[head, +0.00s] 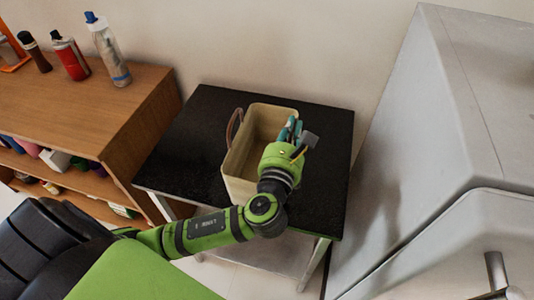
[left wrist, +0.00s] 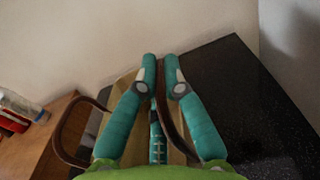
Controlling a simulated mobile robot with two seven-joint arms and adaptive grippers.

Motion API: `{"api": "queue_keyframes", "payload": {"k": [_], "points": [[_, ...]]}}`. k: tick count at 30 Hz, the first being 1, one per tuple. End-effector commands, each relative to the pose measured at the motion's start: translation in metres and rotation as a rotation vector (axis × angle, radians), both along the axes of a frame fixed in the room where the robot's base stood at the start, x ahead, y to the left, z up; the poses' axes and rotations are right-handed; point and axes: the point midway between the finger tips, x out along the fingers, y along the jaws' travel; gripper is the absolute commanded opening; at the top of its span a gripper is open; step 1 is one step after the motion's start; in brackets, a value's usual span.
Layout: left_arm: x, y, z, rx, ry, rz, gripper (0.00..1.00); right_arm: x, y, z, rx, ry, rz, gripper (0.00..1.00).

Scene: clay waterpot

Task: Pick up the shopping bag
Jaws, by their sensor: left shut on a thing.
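The shopping bag (head: 240,160) is a tan, open-topped, box-shaped bag with brown handles. It stands upright on a black-topped table (head: 190,150) in the head view. My left gripper (head: 294,131) is over the bag's right side. In the left wrist view my left gripper (left wrist: 163,85) has its teal fingers close together on either side of a brown bag handle (left wrist: 164,115), shut on it. The other handle (left wrist: 62,130) arcs free on the left. The bag's body (left wrist: 122,88) is partly hidden behind the fingers. My right gripper is not in view.
A wooden shelf (head: 140,110) stands to the left, with a clear bottle (head: 108,50) and a red can (head: 70,58) on top. A large grey cabinet or fridge (head: 440,150) stands close on the right. A wall is behind the table.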

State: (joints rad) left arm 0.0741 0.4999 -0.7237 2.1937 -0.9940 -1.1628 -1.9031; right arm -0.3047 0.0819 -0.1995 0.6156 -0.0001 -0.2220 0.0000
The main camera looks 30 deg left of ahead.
Motion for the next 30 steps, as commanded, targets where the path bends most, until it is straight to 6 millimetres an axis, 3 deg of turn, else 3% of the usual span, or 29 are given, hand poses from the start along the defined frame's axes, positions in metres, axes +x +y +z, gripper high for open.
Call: {"api": "queue_keyframes", "payload": {"k": [8, 15, 24, 30], "points": [[0.0, 0.0, 0.008, -0.001, -0.002, 0.0, 0.0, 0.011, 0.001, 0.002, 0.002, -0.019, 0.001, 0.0], [0.0, -0.002, 0.047, -0.006, -0.008, -0.003, 0.0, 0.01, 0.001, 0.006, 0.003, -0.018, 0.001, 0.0], [-0.026, -0.062, 0.082, -0.009, -0.003, -0.004, 0.0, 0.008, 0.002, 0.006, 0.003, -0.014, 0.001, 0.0], [-0.038, -0.09, 0.1, -0.006, -0.002, -0.002, 0.0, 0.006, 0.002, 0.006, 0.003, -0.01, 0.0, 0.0]]}}
